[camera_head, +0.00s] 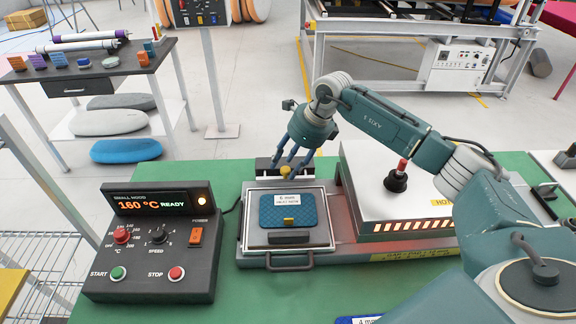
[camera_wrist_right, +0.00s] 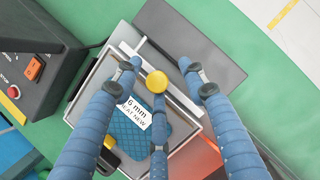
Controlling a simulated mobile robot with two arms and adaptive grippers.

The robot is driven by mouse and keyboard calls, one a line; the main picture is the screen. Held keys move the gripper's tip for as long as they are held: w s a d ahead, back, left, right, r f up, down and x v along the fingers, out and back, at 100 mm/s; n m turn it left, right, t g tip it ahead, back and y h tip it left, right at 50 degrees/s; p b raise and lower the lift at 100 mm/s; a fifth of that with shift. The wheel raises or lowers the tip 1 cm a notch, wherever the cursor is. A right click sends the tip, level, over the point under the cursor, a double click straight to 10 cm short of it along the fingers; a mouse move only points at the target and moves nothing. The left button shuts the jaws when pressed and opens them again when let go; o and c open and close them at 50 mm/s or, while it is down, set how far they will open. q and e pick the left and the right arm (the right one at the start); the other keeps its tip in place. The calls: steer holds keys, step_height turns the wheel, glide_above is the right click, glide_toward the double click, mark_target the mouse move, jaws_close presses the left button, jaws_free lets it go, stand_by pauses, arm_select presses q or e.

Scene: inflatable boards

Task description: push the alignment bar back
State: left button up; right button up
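The alignment bar appears to be the slim silver bar (camera_wrist_right: 180,96) with a round yellow knob (camera_wrist_right: 157,82), at the back of the metal tray (camera_head: 247,228). In the head view the knob (camera_head: 284,173) shows just below my right fingertips. My right gripper (camera_head: 287,158) points down over the tray's back edge. In the right wrist view its three blue fingers (camera_wrist_right: 159,92) are spread around the knob with gaps; no clear contact shows. A blue quilted pad (camera_head: 281,212) with a white label lies in the tray. My left gripper is out of view.
A control box (camera_head: 155,245) reading 160 °C READY stands left.

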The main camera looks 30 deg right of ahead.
steer(key=v, duration=1.2)
steer(key=shift+f, duration=0.1)
